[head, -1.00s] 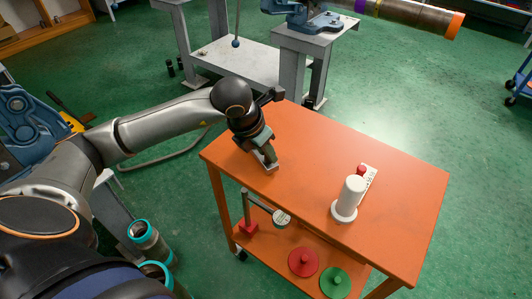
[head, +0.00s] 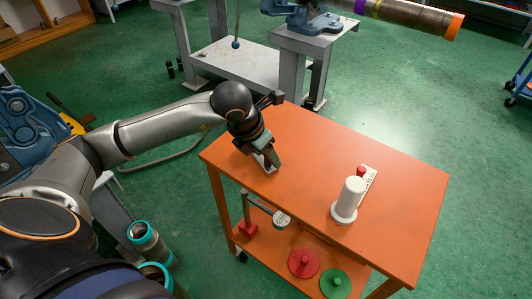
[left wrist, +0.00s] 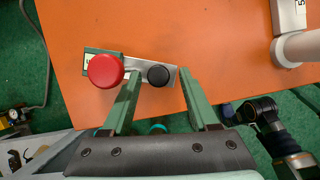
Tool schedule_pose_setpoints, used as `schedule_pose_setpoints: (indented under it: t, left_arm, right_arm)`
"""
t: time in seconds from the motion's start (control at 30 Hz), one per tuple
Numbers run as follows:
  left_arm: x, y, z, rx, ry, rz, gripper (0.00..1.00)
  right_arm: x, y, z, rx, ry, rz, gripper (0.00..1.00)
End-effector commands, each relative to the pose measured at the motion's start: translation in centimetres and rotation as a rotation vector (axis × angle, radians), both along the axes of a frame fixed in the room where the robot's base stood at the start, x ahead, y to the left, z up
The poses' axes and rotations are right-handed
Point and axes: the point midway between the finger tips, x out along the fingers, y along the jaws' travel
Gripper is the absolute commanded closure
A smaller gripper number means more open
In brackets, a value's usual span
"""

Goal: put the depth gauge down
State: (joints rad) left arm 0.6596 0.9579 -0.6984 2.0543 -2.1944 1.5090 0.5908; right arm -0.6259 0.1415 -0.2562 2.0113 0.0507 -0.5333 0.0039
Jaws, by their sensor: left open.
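The depth gauge (left wrist: 158,75), as I take it, is a small metal bar with a large red knob, a black knob and a green end. In the left wrist view it lies on the orange tabletop near its edge. My left gripper (head: 269,167) is low over the left end of the cart top in the head view. Its two green fingers are spread at the gauge, with a gap between them and the black knob in that gap. In the head view the gauge is mostly hidden by the fingers. My right gripper is not in view.
The orange cart top (head: 310,160) is clear in its middle. A white cylinder on a round base (head: 349,199) and a white block with a red knob (head: 361,171) stand to the right. The lower shelf holds a red disc (head: 303,262) and a green disc (head: 336,283).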

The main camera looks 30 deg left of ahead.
Motion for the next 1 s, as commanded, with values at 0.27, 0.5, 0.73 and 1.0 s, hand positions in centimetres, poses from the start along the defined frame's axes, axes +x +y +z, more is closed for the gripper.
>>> schedule_pose_setpoints:
  t: [0.27, 0.5, 0.73, 1.0]
  left_arm:
    - [-1.8, 0.5, 5.0, 0.003, -0.008, 0.001, 0.39]
    - [-3.6, 0.8, 9.3, 0.001, -0.005, 0.001, 0.39]
    - [-4.4, 0.9, 10.9, 0.001, -0.002, -0.001, 0.39]
    - [-4.4, 0.9, 11.0, 0.001, -0.001, 0.000, 0.39]
  right_arm:
    - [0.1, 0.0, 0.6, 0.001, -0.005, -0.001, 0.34]
    - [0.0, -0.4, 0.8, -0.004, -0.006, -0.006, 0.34]
    - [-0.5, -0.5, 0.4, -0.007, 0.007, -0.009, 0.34]
    - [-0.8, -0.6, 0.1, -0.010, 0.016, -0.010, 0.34]
